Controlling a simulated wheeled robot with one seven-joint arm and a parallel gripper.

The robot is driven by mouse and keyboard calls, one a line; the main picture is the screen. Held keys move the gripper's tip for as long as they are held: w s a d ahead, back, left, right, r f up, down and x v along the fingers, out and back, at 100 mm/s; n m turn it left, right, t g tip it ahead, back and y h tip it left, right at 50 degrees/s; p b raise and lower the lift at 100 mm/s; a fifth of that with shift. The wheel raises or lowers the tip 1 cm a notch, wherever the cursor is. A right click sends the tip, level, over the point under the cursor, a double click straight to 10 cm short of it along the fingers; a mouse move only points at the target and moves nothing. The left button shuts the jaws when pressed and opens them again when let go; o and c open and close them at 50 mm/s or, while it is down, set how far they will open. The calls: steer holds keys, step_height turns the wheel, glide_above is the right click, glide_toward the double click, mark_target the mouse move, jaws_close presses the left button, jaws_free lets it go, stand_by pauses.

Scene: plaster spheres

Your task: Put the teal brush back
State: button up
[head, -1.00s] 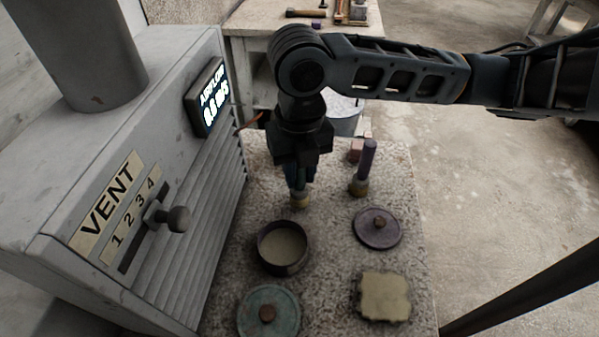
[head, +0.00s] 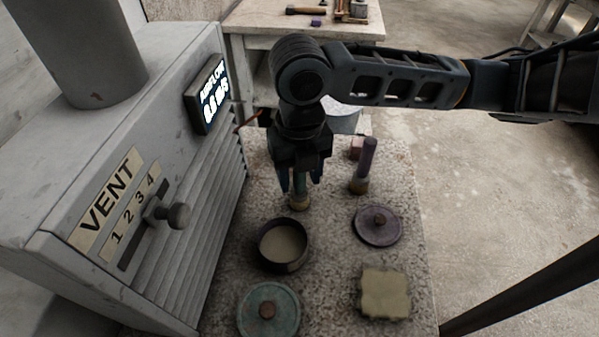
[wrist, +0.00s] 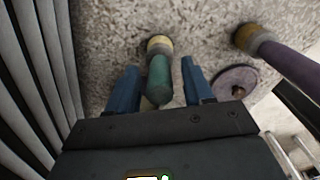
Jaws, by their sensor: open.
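The teal brush (head: 300,188) stands upright on the speckled stone top, its teal handle up and its pale yellow end down. In the wrist view, the teal handle (wrist: 159,80) lies between my two blue fingers, with a gap on each side. My gripper (head: 300,184) is open around the handle from above. Part of the upper handle is hidden by my gripper in the head view. A purple brush (head: 366,163) stands upright to the right, and it also shows in the wrist view (wrist: 285,60).
A dark bowl with pale contents (head: 283,245) is in front of the brush. A purple lid (head: 377,226), a teal lid (head: 268,312) and a pale slab (head: 384,293) lie nearby. The grey vent unit (head: 175,250) walls off the left.

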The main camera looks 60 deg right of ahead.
steer(key=shift+r, duration=0.1)
step_height(320, 180, up, 12)
stand_by(0.5)
